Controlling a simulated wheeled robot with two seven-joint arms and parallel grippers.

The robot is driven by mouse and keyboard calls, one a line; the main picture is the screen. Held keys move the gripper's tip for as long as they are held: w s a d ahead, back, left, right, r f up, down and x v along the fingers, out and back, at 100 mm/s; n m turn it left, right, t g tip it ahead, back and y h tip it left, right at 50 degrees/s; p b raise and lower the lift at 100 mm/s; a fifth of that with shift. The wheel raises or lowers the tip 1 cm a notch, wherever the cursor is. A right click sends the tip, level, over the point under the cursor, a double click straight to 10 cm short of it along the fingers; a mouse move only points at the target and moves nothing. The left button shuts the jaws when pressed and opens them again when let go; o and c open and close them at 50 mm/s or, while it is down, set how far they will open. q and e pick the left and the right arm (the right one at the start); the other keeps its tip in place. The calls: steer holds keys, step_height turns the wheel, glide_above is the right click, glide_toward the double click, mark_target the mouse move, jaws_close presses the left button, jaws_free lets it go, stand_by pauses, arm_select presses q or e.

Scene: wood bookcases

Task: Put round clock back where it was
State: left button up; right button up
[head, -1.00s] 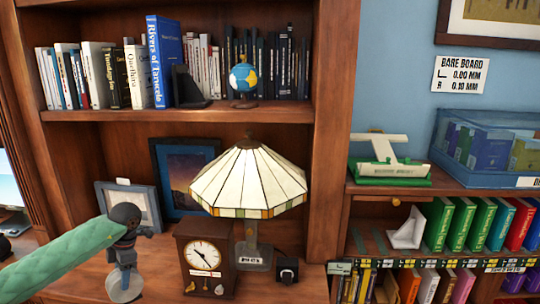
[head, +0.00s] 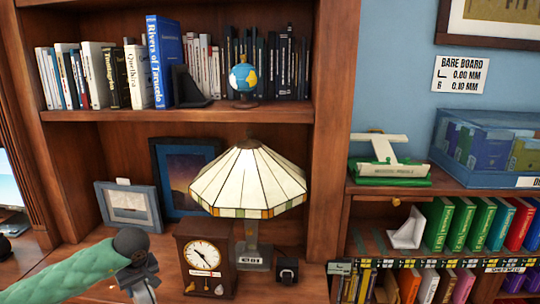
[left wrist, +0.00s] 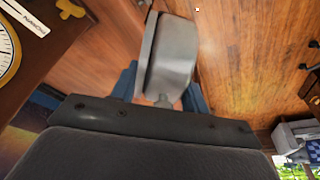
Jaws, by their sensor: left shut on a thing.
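My left gripper (head: 143,290) is low in the head view, in front of the lamp shelf and left of the wooden clock. In the left wrist view it is shut on a grey, rounded metal thing (left wrist: 174,55), which looks like the round clock seen from its side or back. Its dial does not show. Blue fingers sit on both sides of it. In the head view the held thing is mostly hidden by the gripper or cut off by the bottom edge. My right gripper is not in view.
The wooden clock (head: 206,262) stands close right of my gripper, with a lamp (head: 249,183) behind it and a small dark block (head: 287,271) beside that. Two picture frames, one small (head: 129,205) and one blue (head: 184,178), stand behind. Wood surface left of my gripper is bare.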

arm_select(q)
steer(key=d+r+m+h, duration=0.1)
steer(key=d+m, duration=0.3)
steer(key=d, duration=0.4)
steer(key=s+d+r+m+h, duration=0.1)
steer(key=d+r+m, duration=0.2)
steer(key=d, duration=0.6)
steer(key=shift+s+d+r+m+t, duration=0.15)
steer(key=shift+s+d+m+t, duration=0.2)
steer(key=shift+m, duration=0.55)
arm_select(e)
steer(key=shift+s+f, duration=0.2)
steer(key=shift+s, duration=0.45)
